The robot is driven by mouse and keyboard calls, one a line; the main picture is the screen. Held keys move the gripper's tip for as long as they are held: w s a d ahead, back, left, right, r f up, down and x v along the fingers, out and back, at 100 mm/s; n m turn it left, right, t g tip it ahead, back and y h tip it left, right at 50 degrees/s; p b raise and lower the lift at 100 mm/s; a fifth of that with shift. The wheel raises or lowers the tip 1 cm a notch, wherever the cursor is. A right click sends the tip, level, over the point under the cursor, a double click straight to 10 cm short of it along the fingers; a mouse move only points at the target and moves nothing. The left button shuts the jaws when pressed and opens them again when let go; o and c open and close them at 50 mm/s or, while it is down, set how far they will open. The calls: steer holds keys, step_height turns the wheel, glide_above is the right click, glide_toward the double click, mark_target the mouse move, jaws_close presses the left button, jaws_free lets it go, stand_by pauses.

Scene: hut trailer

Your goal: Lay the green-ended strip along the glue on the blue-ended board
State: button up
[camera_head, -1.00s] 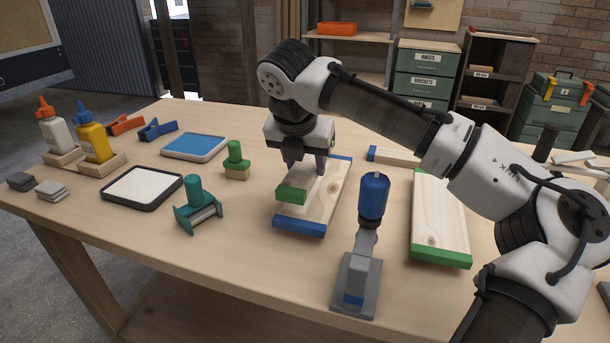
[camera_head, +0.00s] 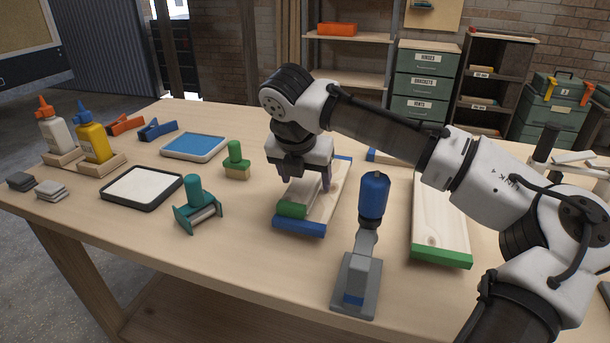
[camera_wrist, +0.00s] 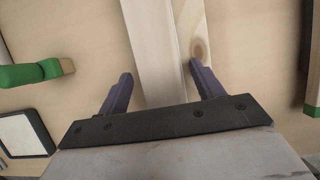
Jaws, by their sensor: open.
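The green-ended strip (camera_head: 293,208) lies lengthwise on the blue-ended board (camera_head: 300,228), along its left side, with its green end near the board's near blue end. In the wrist view the pale strip (camera_wrist: 154,45) runs between my fingers, and bare knotted board (camera_wrist: 197,28) shows to its right. My gripper (camera_head: 306,180) is low over the strip, open, with a finger on either side and a gap to the strip on the left. The glue cannot be seen; the strip and gripper cover part of the board.
A blue-handled tool (camera_head: 372,200) stands close in front, right of the board. A green-ended board (camera_head: 440,225) lies further right. A teal-handled roller (camera_head: 197,205), a green-handled block (camera_head: 236,160) and a white tray (camera_head: 142,187) are to the left. Glue bottles (camera_head: 94,138) stand at far left.

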steer(key=shift+r, duration=0.1)
steer(key=v, duration=1.2)
steer(key=shift+p, duration=0.3)
steer(key=shift+r, duration=0.15)
